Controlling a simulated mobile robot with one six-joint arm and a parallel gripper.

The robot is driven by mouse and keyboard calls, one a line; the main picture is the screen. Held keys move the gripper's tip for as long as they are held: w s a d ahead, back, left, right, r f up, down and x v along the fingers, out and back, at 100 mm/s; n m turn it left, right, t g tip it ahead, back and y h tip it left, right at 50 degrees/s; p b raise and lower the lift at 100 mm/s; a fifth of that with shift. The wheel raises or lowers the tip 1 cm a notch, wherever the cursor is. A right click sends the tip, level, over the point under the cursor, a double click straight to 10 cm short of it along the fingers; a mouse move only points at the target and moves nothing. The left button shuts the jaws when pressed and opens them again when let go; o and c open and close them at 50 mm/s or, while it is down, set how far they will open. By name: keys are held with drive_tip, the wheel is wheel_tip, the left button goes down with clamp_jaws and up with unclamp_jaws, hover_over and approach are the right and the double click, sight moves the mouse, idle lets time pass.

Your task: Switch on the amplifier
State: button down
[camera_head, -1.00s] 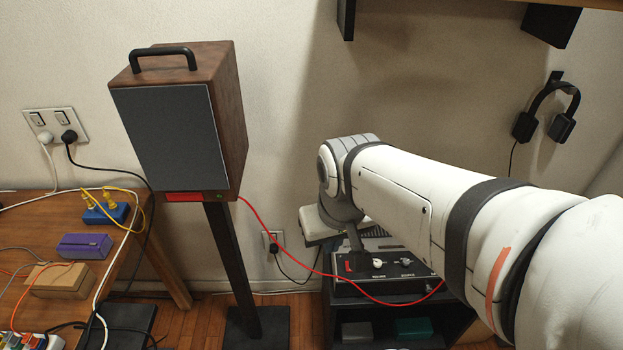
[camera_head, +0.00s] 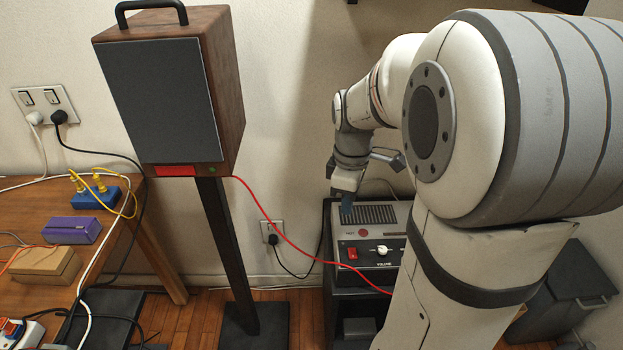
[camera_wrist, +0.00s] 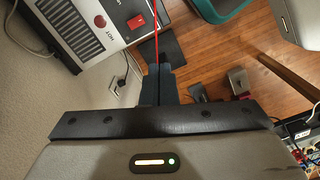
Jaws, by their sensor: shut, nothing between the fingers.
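The amplifier (camera_head: 398,212) is a grey box with a vented top and a black front, on a dark stand. Its front has a red rocker switch (camera_head: 352,253) at the left and a white volume knob (camera_head: 382,250). A round red mark is on its top. In the wrist view the shut fingers (camera_wrist: 160,82) show beside the amplifier (camera_wrist: 78,30), and the red switch (camera_wrist: 137,20) is at upper left. I cannot tell whether the switch is on.
A speaker (camera_head: 165,95) stands left on a black post. A red cable (camera_head: 290,238) runs from it past the amplifier's front. A wooden table (camera_head: 30,200) with plugs and boxes is at far left. A dark bin (camera_head: 570,300) is at right. My arm hides much of the right side.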

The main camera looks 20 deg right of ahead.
sight(354, 256)
drive_tip(key=w+d+f+n+g+b, duration=0.1)
drive_tip(key=w+d+f+n+b, duration=0.1)
drive_tip(key=f, duration=0.4)
drive_tip(key=w+d+n, duration=0.1)
drive_tip(key=d+n, duration=0.1)
drive_tip(key=shift+w+d, duration=0.2)
drive_tip(key=shift+d, duration=0.15)
drive_tip(key=f+b, duration=0.1)
drive_tip(key=f, duration=0.3)
drive_tip(key=s+f, duration=0.1)
drive_tip(key=f, duration=0.4)
drive_tip(key=f+b, duration=0.1)
drive_tip(key=f, duration=0.4)
drive_tip(key=shift+s+a+b, duration=0.25)
drive_tip(key=shift+s+b, duration=0.1)
drive_tip(key=shift+r, duration=0.1)
drive_tip(key=shift+a+f+b, duration=0.25)
drive_tip(key=shift+a+b, duration=0.05)
drive_tip(key=shift+b, duration=0.05)
drive_tip(key=shift+s+d, duration=0.1)
drive_tip(key=shift+d, duration=0.25)
drive_tip(key=shift+r, duration=0.1)
